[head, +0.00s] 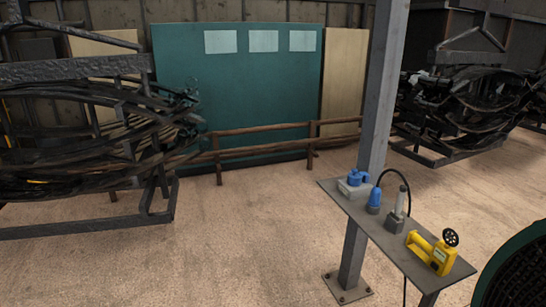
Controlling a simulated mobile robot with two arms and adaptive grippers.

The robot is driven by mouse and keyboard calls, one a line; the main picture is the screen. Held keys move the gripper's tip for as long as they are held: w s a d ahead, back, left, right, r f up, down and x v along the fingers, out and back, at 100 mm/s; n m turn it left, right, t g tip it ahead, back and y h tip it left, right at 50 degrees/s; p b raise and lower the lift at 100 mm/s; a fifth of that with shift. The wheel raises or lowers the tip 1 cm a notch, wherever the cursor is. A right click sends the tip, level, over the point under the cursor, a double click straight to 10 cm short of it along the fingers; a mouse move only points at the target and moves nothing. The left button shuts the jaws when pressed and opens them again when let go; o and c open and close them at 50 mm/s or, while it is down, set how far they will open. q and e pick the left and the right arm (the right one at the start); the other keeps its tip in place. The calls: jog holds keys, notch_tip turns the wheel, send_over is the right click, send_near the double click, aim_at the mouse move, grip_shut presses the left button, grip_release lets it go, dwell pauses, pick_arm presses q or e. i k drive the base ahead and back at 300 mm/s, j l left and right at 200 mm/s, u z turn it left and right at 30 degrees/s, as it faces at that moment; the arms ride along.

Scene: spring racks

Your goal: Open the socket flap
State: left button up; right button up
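A small grey box with a blue part on top, seemingly the socket (355,187) with its blue flap (357,176), sits at the far left end of a narrow grey shelf (397,247). It is too small to tell whether the flap is open or shut. A blue plug-like piece (375,198) stands upright just right of it, apart from the box. Neither of my grippers shows in the head view.
A grey post (378,110) rises beside the shelf. A grey upright device (395,222) with a black cable and a yellow tool (430,252) stand on the shelf. Racks of dark springs (70,150) stand left and back right. The floor (240,235) left of the post is clear.

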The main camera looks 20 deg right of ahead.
aim_at(354, 175)
jog(key=i+j+z, duration=0.1)
jog(key=i, duration=0.45)
jog(key=i+j, duration=0.15)
jog(key=i, duration=0.4)
jog(key=i+j+z, duration=0.15)
jog(key=i, duration=0.4)
